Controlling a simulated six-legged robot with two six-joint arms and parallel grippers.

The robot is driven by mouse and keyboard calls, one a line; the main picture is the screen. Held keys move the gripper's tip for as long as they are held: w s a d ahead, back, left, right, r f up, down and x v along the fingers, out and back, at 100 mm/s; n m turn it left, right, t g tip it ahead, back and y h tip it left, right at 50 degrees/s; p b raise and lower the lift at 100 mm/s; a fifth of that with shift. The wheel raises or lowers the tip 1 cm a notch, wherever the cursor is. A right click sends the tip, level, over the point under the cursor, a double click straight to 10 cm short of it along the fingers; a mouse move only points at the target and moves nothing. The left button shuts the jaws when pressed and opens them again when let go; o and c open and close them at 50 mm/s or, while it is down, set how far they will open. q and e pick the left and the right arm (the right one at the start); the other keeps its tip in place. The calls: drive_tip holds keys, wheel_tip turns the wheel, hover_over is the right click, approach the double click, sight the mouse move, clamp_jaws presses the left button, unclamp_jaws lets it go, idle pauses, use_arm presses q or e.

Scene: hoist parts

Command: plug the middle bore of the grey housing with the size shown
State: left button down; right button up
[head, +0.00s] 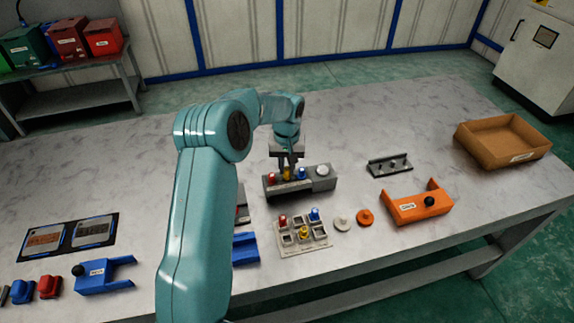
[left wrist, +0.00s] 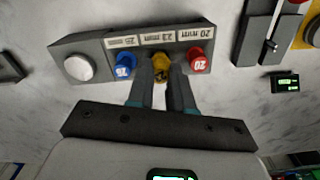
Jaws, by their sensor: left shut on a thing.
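The grey housing (head: 270,189) stands mid-table and also fills the top of the left wrist view (left wrist: 100,60). It bears a red plug (head: 270,178), a blue plug (head: 301,174) and a white round cap (head: 322,171) at one end. My left gripper (head: 287,170) points down over the housing's middle bore, shut on a yellow plug (left wrist: 161,66). The yellow plug stands between the red and blue plugs; the fingers hide part of it and its depth cannot be told. Size labels (left wrist: 157,38) line the housing. My right gripper is not in view.
A pale tray (head: 308,247) in front holds red, blue and yellow plugs, with some empty pockets. White and orange discs (head: 365,216), an orange bracket (head: 417,207) and a grey rail (head: 389,166) lie to the right. A brown box (head: 484,160) stands far right.

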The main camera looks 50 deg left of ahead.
use_arm(q)
drive_tip(key=shift+f+b, duration=0.8)
drive_tip(key=shift+f, duration=0.05)
idle(2.9)
drive_tip(key=c, duration=0.9)
unclamp_jaws()
drive_tip(key=shift+c, duration=0.2)
drive_tip(key=shift+r+p, duration=2.4)
drive_tip(key=shift+r, duration=1.15)
